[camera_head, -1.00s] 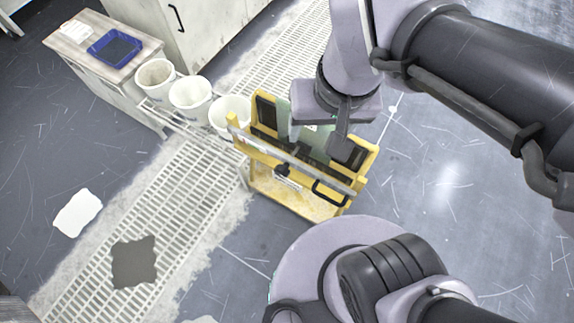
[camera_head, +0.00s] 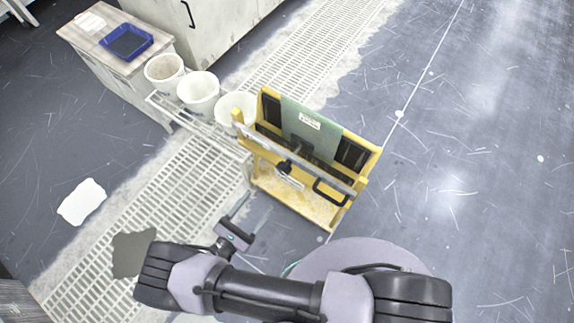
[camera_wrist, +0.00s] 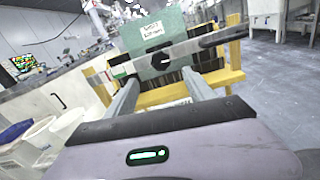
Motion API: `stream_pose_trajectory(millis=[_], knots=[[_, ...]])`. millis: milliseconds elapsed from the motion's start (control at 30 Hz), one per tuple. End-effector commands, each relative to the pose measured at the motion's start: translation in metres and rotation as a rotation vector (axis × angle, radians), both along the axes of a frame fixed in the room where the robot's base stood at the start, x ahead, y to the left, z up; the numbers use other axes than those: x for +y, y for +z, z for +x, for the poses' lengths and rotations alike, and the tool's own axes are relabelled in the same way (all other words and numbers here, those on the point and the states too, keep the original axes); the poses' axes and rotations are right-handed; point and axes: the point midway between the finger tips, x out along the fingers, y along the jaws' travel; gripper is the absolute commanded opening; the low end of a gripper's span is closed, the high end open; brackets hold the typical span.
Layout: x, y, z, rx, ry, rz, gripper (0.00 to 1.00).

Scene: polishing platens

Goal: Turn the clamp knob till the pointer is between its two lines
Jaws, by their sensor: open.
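The clamp is on a yellow frame (camera_head: 297,212) that stands on the floor. A grey bar (camera_head: 318,173) crosses the front of the frame, with a small dark knob (camera_head: 284,167) near its middle. A green plate (camera_head: 308,122) with a white label stands behind the bar. My gripper (camera_head: 252,206) is open and empty, in front of the frame and to the lower left of the knob. In the wrist view the open fingers (camera_wrist: 160,80) point at the bar and plate. The pointer and its two lines are too small to make out.
White buckets (camera_head: 199,92) stand on a rack left of the frame. A cabinet with a blue tray (camera_head: 126,41) is behind them. A black handle (camera_head: 331,192) sticks out at the frame's right front. The floor to the right is clear.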

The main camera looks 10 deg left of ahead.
Motion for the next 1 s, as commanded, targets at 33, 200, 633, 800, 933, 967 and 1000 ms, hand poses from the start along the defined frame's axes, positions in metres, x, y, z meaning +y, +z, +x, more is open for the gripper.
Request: stream_pose_trajectory(millis=[33,200,633,800,933,967,1000], knots=[[-0.007,0.000,0.013,0.000,-0.007,-0.002,0.63],[-0.028,-0.001,0.062,0.001,-0.009,-0.001,0.63],[-0.056,0.000,0.133,0.002,-0.005,0.001,0.63],[-0.057,0.000,0.136,0.002,-0.003,0.001,0.63],[-0.057,0.000,0.136,0.002,-0.004,0.001,0.63],[-0.057,0.000,0.136,0.002,-0.004,0.001,0.57],[-0.057,0.000,0.136,0.002,-0.004,0.001,0.49]])
